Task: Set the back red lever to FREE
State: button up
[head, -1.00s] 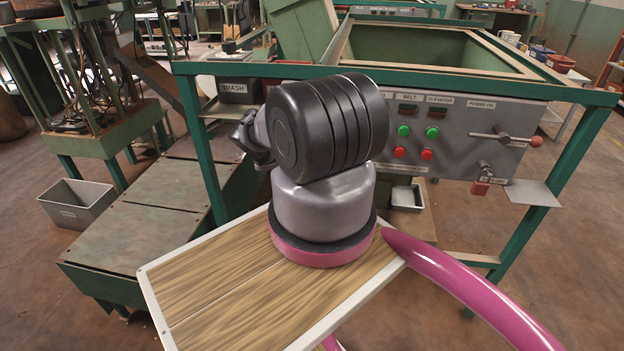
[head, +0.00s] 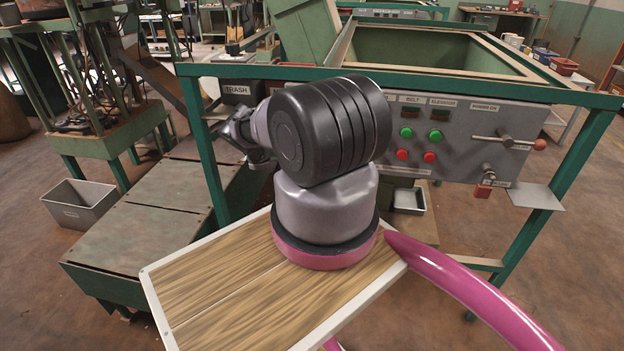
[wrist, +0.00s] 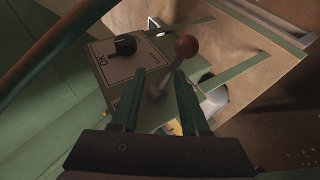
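The ball is past the fingertips. The lettering I can make out on the plate is small and turned, and I cannot read FREE on it. In the head view my arm's wrist hides the fingers and this lever.
A black knob (wrist: 124,45) stands on the plate beside the lever.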

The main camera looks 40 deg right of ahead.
jog(key=v, duration=0.7)
jog(key=shift+a, duration=0.2)
jog(key=shift+w+r, duration=0.1)
